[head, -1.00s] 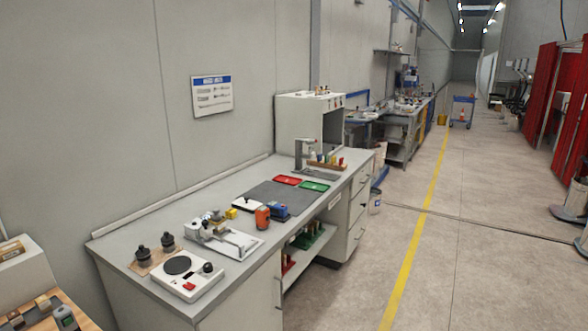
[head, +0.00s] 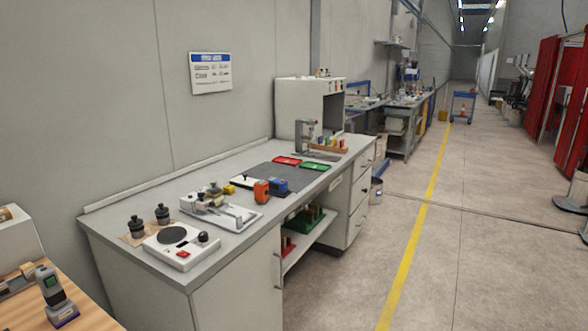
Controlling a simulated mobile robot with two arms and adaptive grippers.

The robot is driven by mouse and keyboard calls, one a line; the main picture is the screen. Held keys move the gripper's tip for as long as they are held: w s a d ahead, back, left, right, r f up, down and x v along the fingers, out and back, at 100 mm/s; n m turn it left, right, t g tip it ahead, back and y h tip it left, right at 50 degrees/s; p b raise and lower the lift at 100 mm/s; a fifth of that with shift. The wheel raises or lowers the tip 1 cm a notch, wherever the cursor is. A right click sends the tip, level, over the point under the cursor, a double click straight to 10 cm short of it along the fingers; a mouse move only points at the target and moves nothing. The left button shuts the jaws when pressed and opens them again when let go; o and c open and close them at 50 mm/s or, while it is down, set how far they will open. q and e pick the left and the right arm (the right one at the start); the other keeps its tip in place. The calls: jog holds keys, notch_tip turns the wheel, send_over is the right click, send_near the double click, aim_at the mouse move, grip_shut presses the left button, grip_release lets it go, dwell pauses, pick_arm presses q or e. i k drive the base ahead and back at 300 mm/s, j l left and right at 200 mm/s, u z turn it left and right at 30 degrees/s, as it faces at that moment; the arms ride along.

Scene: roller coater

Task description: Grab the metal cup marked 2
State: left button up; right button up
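Two dark cup-like pieces with knobs on top stand on a brown pad at the near left end of the grey bench, a left one (head: 136,227) and a right one (head: 162,214). I cannot read a number on either, and cannot tell which object is the metal cup marked 2. A small metallic piece (head: 213,189) also sits at the back of the white-based coater device (head: 228,215). Neither of my grippers is in view.
On the grey bench (head: 115,213) are a white hotplate-like device (head: 180,246), an orange device (head: 261,192), a blue one (head: 278,185), and red (head: 287,161) and green (head: 315,166) trays. A wooden table (head: 92,320) stands lower left. The floor (head: 340,285) to the right is clear.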

aim_at(163, 219)
jog(key=u, duration=0.55)
jog(key=i+l+u, duration=0.2)
jog(key=u, duration=0.25)
jog(key=i+l+u, duration=0.2)
jog(key=u, duration=0.2)
jog(key=i+l+u, duration=0.15)
jog(key=l+u, duration=0.3)
jog(key=i+l+u, duration=0.1)
jog(key=l+u, duration=0.15)
jog(key=u, duration=0.2)
